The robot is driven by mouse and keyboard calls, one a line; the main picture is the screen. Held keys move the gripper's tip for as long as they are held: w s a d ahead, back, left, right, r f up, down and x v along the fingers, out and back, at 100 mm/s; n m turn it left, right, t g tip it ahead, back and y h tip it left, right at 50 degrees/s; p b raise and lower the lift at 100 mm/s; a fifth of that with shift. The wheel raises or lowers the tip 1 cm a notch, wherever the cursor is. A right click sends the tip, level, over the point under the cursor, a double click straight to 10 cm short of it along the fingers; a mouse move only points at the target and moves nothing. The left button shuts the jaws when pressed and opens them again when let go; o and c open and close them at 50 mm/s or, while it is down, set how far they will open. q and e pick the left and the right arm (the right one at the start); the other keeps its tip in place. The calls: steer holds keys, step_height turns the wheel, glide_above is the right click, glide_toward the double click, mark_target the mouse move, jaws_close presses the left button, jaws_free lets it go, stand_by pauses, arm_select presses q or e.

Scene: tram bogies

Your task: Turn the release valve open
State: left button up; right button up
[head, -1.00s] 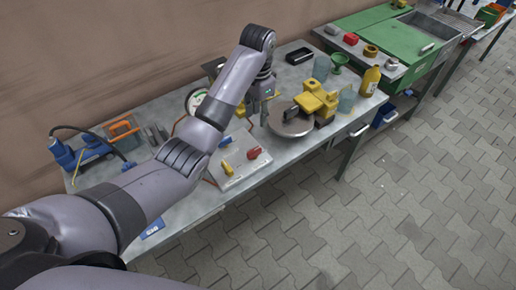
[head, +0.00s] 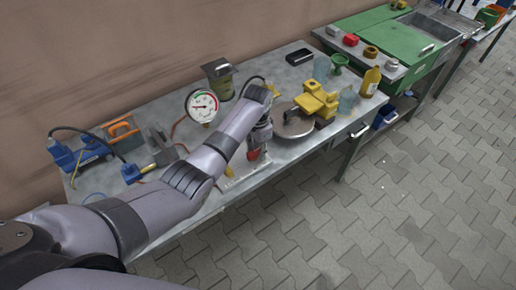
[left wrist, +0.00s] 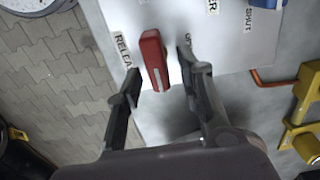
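The red release valve handle (left wrist: 154,58) stands on a pale panel (left wrist: 225,60) beside a label (left wrist: 124,50) that reads "RELEA" as far as it shows. In the left wrist view my left gripper (left wrist: 160,62) is open, with one finger on each side of the handle. I cannot tell whether either finger touches it. In the head view my left gripper (head: 257,148) points down at the panel, and the red handle (head: 253,155) shows partly at its fingertips. My arm hides much of the panel. My right gripper is not in view.
A pressure gauge (head: 203,106) stands behind my arm. A round metal plate (head: 290,126) and a yellow tool (head: 318,103) lie right of the gripper. A blue pump (head: 88,152) and an orange-handled box (head: 122,130) stand left. A yellow bottle (head: 370,80) is near the right edge.

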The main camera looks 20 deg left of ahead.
arm_select(q)
jaws_close()
stand_by(0.5)
